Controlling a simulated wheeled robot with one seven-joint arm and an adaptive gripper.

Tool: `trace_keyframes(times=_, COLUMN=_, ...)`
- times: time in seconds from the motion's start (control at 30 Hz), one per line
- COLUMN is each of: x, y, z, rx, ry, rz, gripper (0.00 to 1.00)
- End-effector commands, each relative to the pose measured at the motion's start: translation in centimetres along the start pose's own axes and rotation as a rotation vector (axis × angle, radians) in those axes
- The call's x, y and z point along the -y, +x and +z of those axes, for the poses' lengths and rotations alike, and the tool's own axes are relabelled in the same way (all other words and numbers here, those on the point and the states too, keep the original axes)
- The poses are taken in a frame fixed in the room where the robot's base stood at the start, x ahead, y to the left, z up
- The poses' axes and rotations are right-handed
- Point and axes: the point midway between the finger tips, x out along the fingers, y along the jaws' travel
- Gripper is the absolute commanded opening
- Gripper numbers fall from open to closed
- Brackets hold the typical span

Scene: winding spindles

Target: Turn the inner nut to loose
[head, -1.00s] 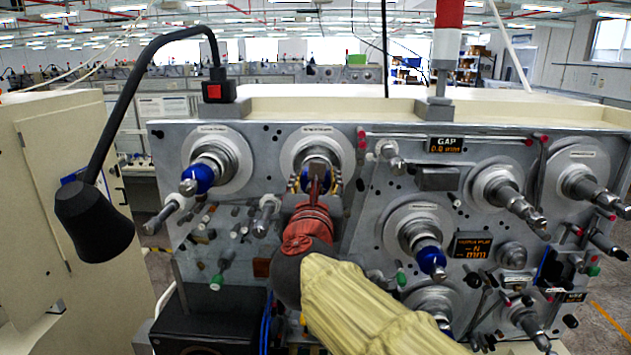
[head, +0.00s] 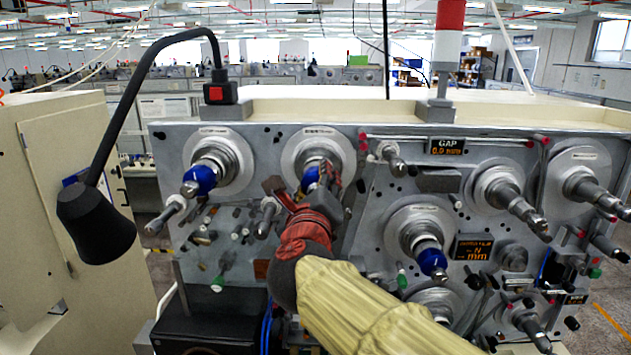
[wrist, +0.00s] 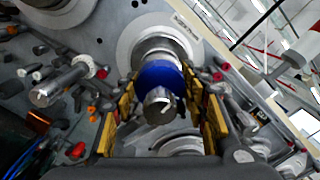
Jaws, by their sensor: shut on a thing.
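The inner nut, a blue ring (head: 310,176), sits on the upper middle spindle (head: 316,153) of the grey machine panel. In the wrist view the blue nut (wrist: 158,76) lies between my yellow-padded fingers, with the bare metal shaft end (wrist: 160,106) standing out of it toward the camera. My gripper (head: 308,188) is shut on the nut, one finger on each side, and is rolled at a tilt in the head view. My gripper also shows in the wrist view (wrist: 161,93). The fingers and wrist hide part of the nut in the head view.
Another blue-nutted spindle (head: 205,176) is at the left, and one (head: 428,255) is lower right. Several bare spindles, rods and knobs stick out around them. A black lamp (head: 95,222) hangs at the far left, beside a cream cabinet (head: 50,190).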

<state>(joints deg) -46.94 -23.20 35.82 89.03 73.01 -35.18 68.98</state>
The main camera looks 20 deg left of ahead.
Motion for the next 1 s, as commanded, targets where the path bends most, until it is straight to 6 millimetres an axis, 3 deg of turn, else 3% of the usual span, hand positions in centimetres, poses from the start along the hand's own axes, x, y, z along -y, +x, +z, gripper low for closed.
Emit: trace_keyframes(times=1.0, x=-0.35, y=-0.01, z=0.0, rx=0.002, ry=-0.958, rz=0.001, gripper=0.19)
